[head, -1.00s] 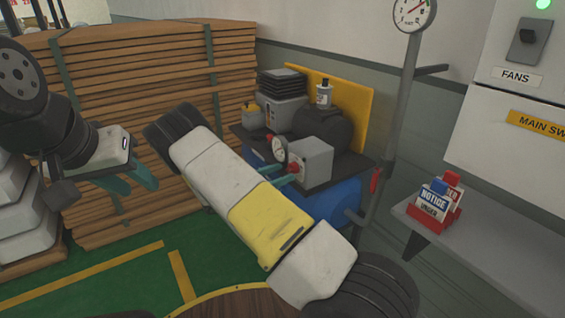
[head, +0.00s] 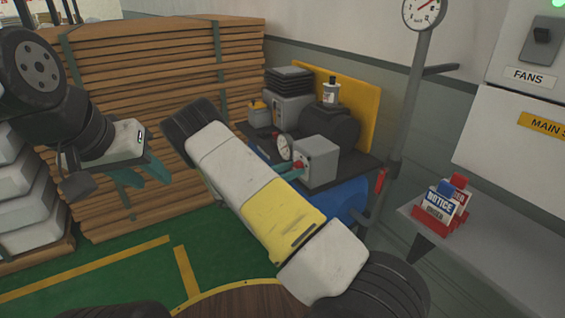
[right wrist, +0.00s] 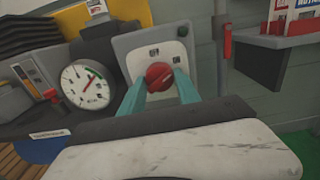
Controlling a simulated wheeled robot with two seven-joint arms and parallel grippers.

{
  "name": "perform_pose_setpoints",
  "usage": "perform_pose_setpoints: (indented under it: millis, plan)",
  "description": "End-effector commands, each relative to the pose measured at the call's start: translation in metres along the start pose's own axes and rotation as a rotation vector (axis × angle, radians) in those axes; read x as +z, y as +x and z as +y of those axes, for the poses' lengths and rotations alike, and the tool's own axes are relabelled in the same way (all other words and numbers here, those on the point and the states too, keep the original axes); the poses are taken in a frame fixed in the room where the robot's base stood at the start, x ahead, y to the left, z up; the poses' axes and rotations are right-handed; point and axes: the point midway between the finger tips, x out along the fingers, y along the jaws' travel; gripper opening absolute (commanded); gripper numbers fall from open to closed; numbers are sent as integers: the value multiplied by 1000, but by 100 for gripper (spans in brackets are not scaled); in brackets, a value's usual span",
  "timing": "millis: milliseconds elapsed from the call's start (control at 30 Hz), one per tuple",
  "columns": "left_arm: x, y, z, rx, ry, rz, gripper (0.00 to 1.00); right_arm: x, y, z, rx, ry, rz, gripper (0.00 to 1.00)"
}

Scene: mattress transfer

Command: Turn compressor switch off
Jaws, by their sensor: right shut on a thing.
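The compressor (head: 358,200) has a blue tank and a grey switch box (head: 322,160) on top. In the head view my right arm hides most of that gripper (head: 292,174). My left gripper (head: 150,172) hangs empty at the left, its teal fingers apart.
A round gauge (right wrist: 87,84) sits left of the switch box. A grey shelf (head: 482,240) with notice signs (head: 442,198) stands at the right, beside a pipe with a red lever (head: 380,181). Stacked boards (head: 170,70) stand behind on the left.

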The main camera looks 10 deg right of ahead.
Motion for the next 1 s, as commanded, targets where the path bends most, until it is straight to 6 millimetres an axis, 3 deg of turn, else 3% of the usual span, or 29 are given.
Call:
perform_pose_setpoints:
  millis: [267,1000]
  plan:
    - [0,0,0,0,0,0,36,0,0,0,0,-124,0,0]
    - [0,0,0,0,0,0,36,0,-1,-2,0,-786,2,0]
